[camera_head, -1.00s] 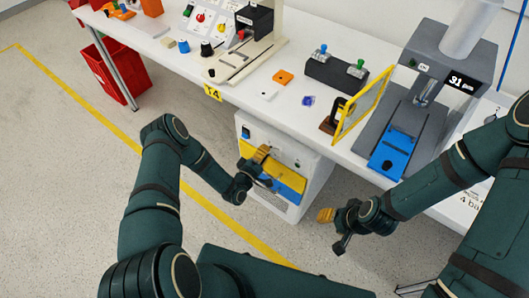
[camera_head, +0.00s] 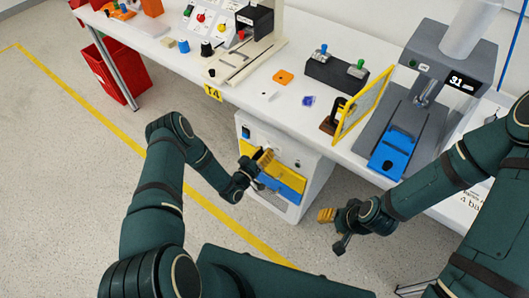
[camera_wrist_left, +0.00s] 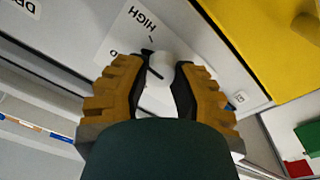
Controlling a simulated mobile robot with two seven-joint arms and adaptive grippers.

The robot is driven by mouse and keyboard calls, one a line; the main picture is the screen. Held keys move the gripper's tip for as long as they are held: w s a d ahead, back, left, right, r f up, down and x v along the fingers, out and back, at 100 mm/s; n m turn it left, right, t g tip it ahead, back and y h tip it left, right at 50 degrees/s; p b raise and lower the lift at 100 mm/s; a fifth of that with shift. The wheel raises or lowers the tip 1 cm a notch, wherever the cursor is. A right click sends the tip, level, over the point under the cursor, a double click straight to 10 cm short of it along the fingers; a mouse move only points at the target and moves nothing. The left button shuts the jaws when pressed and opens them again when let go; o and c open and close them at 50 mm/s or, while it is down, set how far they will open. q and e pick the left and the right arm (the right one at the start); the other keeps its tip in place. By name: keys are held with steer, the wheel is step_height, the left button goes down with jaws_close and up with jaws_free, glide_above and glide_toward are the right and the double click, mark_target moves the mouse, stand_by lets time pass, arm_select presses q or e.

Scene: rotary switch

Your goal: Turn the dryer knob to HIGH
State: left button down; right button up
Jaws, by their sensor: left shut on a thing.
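The dryer is the white cabinet (camera_head: 312,190) under the table, with a yellow and blue front. My left gripper (camera_head: 266,160) is at its front face and hides the knob in the head view. In the left wrist view, the fingers (camera_wrist_left: 157,88) are shut around the round white knob (camera_wrist_left: 158,70). A HIGH label (camera_wrist_left: 143,20) lies just beyond the knob, with a short dark tick beside it. A small black mark shows at the knob's left edge; I cannot tell its exact pointing. My right gripper (camera_head: 326,215) hangs in free space right of the dryer, its jaw opening unclear.
The white table (camera_head: 262,105) overhangs the dryer and carries switches, a yellow frame (camera_head: 362,105) and a grey press (camera_head: 440,75). A red bin (camera_head: 112,75) stands at the far left. The floor in front of the dryer is clear apart from my arms.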

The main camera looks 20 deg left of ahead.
arm_select(q)
steer(key=m, duration=0.5)
steer(key=shift+m+h, duration=0.3)
steer(key=shift+m, duration=0.3)
steer(key=c, duration=0.7)
jaws_free()
steer(key=shift+o, duration=0.2)
steer(key=shift+s, duration=0.1)
steer(key=r+v, duration=0.1)
steer(key=v, duration=1)
steer(key=shift+s+a+f, duration=0.3)
steer(key=shift+a+f, duration=0.05)
